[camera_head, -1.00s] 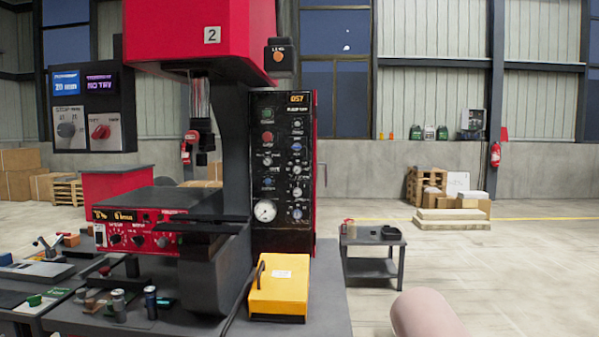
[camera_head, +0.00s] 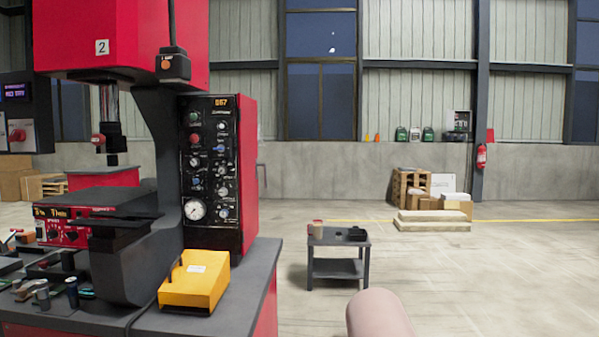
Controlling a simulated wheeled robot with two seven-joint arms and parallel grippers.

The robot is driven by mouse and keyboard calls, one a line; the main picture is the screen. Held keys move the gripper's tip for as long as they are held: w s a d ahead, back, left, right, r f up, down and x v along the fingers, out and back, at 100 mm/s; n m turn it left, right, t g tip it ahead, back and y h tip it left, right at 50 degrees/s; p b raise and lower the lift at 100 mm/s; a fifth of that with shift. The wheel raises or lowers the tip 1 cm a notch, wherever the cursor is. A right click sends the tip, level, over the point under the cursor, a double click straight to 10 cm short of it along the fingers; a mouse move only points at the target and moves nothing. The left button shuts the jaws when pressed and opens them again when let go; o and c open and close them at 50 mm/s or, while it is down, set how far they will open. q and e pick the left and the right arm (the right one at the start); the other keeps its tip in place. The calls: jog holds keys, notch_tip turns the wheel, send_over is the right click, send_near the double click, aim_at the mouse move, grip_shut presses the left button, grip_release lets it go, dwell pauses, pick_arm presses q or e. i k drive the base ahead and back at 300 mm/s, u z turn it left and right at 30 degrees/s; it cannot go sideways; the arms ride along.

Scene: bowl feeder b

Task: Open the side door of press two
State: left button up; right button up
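Press two (camera_head: 120,35) is the red machine on the left, marked with a "2". Its dark control panel (camera_head: 209,150) has gauges, knobs and a "057" display. The red right side (camera_head: 249,165) of the panel's cabinet shows at a steep slant. I cannot make out a door outline, and no door stands visibly open. Neither of my grippers is in view.
A yellow box (camera_head: 194,282) sits on the press bench (camera_head: 240,275). A small dark table (camera_head: 340,262) stands right of it. A pale pink rounded shape (camera_head: 378,316), unclear what, rises at the bottom edge. The floor on the right is open.

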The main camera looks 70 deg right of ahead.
aim_at(247, 117)
jog(key=z, duration=1.95)
jog(key=i, duration=0.5)
jog(key=z, duration=1.25)
jog(key=i, duration=2.4)
jog(key=u, duration=2.9)
